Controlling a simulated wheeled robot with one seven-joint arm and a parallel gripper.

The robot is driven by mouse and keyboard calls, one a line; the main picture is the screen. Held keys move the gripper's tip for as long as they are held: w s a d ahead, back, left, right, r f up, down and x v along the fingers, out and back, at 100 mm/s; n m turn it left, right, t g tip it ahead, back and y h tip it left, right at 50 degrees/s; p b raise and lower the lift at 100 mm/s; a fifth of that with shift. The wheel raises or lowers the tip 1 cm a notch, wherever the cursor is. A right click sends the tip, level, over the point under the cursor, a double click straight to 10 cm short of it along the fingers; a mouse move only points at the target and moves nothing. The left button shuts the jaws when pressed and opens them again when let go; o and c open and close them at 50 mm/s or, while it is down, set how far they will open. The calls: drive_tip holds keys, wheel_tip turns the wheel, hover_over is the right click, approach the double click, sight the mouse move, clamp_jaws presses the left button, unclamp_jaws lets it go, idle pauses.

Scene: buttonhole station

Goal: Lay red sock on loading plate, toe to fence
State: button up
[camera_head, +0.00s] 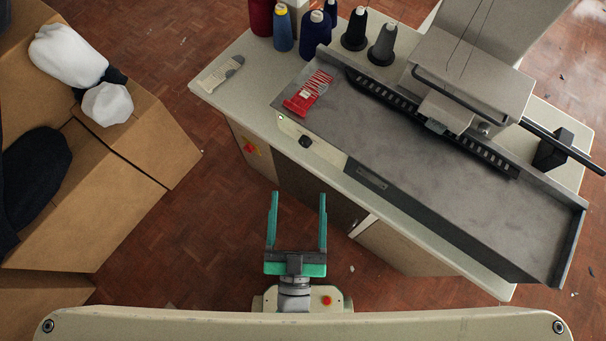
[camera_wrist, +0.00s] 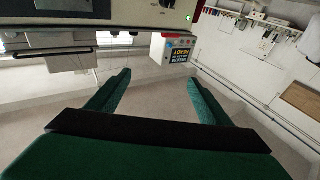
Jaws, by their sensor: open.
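A flat red item with white stripes (camera_head: 308,92), which looks like the red sock, lies on the left end of the grey metal plate (camera_head: 430,180). Its striped end points up and right, toward the raised rear edge (camera_head: 548,186) of the plate; whether it touches is too small to tell. Its solid red end is near the plate's front left corner. My gripper (camera_head: 297,195) is open and empty, over the floor in front of the station. Its green fingers (camera_wrist: 155,90) are also apart in the wrist view. The sock is not in the wrist view.
Thread cones (camera_head: 355,30) stand behind the plate's left end. A grey flat tool (camera_head: 217,74) lies on the table's left corner. A sewing head (camera_head: 470,75) overhangs the plate's rear. Cardboard boxes (camera_head: 150,150) with white and dark items stand at left. The plate's front is clear.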

drive_tip(key=s+d+f+g, duration=0.1)
drive_tip(key=s+f+g, duration=0.3)
drive_tip(key=s+f, duration=0.2)
drive_tip(key=shift+s+g+y, duration=0.3)
drive_tip(key=shift+s+g, duration=0.1)
drive_tip(key=shift+s, duration=0.45)
